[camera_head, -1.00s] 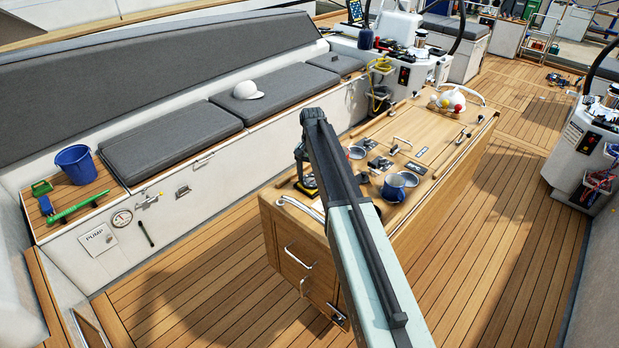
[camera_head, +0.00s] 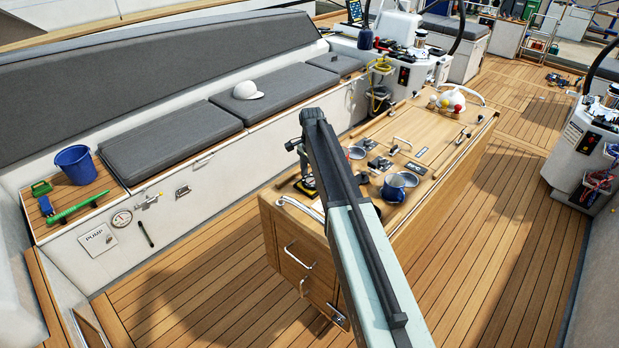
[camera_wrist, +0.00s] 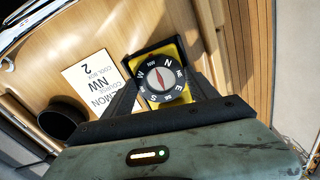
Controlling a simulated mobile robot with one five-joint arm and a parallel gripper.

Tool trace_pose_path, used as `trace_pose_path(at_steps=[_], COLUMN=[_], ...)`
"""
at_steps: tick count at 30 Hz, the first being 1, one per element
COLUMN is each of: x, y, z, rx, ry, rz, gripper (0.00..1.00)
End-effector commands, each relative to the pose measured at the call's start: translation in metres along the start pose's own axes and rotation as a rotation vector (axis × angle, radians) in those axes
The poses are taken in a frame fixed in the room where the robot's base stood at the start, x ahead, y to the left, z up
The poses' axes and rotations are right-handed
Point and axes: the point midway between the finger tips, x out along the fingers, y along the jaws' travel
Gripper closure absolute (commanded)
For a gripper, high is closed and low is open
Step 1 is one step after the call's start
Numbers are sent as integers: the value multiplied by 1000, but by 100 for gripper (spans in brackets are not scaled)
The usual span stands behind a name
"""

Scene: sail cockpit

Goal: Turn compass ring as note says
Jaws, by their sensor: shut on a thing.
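The compass (camera_wrist: 190,116) has a yellow and black body and a round black ring (camera_wrist: 144,92) with white letters. It lies on the wooden table top in the wrist view, and the ring letters include NW near the top. A red needle shows on its pale centre. My gripper (camera_wrist: 158,88) is shut on the ring, with one finger on each side. The white note (camera_wrist: 92,80) lies left of the compass, upside down in this view. In the head view my arm partly hides the compass (camera_head: 306,187).
A dark round cup (camera_wrist: 62,118) stands beside the note. A metal rail (camera_head: 301,207) edges the table's near end. Open deck (camera_head: 210,280) lies to the left.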

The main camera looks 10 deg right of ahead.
Motion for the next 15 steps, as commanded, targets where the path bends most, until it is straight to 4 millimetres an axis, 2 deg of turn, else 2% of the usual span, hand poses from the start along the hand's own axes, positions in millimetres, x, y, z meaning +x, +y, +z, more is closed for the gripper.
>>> trace_pose_path(at_steps=[14,15], x=[0,0], y=[1,1], z=[1,1], rx=[13,12], ry=[-1,-1], rz=[3,3], gripper=[73,21])
